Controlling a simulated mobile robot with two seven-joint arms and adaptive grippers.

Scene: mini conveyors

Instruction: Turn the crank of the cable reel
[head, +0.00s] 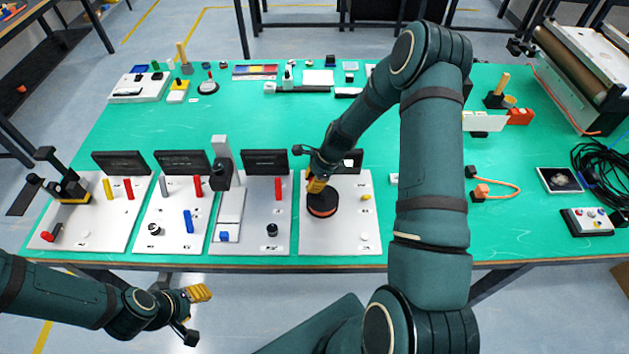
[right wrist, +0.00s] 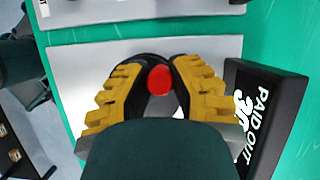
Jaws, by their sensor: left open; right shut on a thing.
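The cable reel (head: 322,204) is a dark drum with an orange-red band on a pale board (head: 342,240) in the head view. My right gripper (head: 316,183) is over the reel, shut on the crank's red knob (right wrist: 159,80). In the right wrist view my right gripper (right wrist: 159,88) has its yellow-and-black fingers on both sides of the knob. The fingers hide the rest of the crank. A black display (right wrist: 257,118) beside it reads "PAID OUT" with partly hidden digits. My left gripper (head: 196,312) is open and empty, in front of the table's near edge.
Several similar boards with levers and knobs stand to the left, including one with a tall grey post (head: 222,165). My right arm crosses the table's middle right. The green middle is mostly clear.

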